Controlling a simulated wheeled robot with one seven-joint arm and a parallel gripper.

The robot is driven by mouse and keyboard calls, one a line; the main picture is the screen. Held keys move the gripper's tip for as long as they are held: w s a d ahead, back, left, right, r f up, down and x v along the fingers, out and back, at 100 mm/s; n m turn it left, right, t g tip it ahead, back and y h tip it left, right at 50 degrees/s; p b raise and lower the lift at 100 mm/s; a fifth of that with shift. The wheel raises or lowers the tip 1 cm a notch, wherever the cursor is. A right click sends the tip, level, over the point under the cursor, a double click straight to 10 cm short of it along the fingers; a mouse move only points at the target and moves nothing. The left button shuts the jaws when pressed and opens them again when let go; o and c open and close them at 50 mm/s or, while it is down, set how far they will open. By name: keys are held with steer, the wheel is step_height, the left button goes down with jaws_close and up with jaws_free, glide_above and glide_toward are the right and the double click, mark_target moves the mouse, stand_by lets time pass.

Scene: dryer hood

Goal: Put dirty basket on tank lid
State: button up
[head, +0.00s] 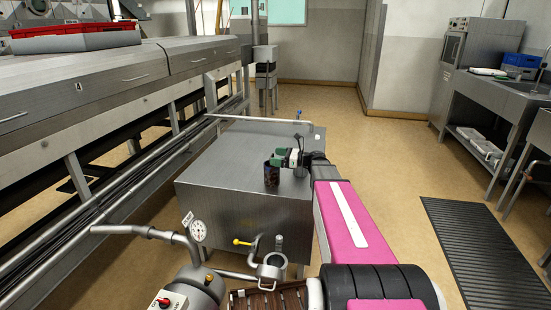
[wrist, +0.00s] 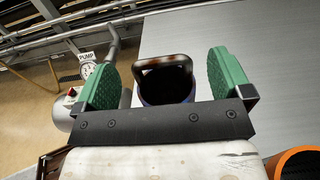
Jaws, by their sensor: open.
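The dirty basket (head: 271,175) is a small dark container with a brown-stained handle. In the head view it appears to stand upright on the flat grey metal tank lid (head: 230,150), near its front right part. In the wrist view the basket (wrist: 165,91) shows its dark inside and looped handle between my green finger pads. My gripper (head: 280,158) is open, with a visible gap between each pad and the basket in the wrist view. How deep the pads reach around it I cannot tell. My arm hides the right part of the lid.
A gauge (head: 198,231), pipes and a yellow-handled valve (head: 243,242) sit before the tank. A pipe rail runs behind the lid. An orange-rimmed round thing (wrist: 297,163) shows at the wrist view's lower right.

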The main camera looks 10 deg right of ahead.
steer(key=v, duration=1.1)
steer(key=s+a+f+n+g+h, duration=0.1)
steer(key=a+f, duration=0.1)
steer(key=s+a+f+n+g+h, duration=0.1)
steer(key=s+a+f+n, duration=0.1)
steer(key=a, duration=0.1)
steer(key=s+a+f+n+g+h, duration=0.1)
steer(key=s+a+f+n, duration=0.1)
steer(key=f, duration=0.1)
steer(key=shift+s+a+h, duration=0.1)
steer(key=shift+a+h, duration=0.1)
steer(key=shift+h, duration=0.1)
steer(key=s+a+f+n+h, duration=0.1)
steer(key=s+a+f+n+g+h, duration=0.1)
steer(key=s+f, duration=0.1)
steer(key=s+a+f+n+g+h, duration=0.1)
steer(key=n, duration=0.1)
steer(key=shift+s+a+f, duration=0.15)
steer(key=shift+s+f, duration=0.15)
steer(key=shift+f, duration=0.1)
steer(key=s+f+n+g+h, duration=0.2)
steer(key=s+f+n+h, duration=0.4)
steer(key=s+n+h, duration=0.4)
steer(key=s+n, duration=0.1)
steer(key=n, duration=0.2)
steer(key=shift+s+f+n, duration=0.25)
steer(key=shift+f+n, duration=0.05)
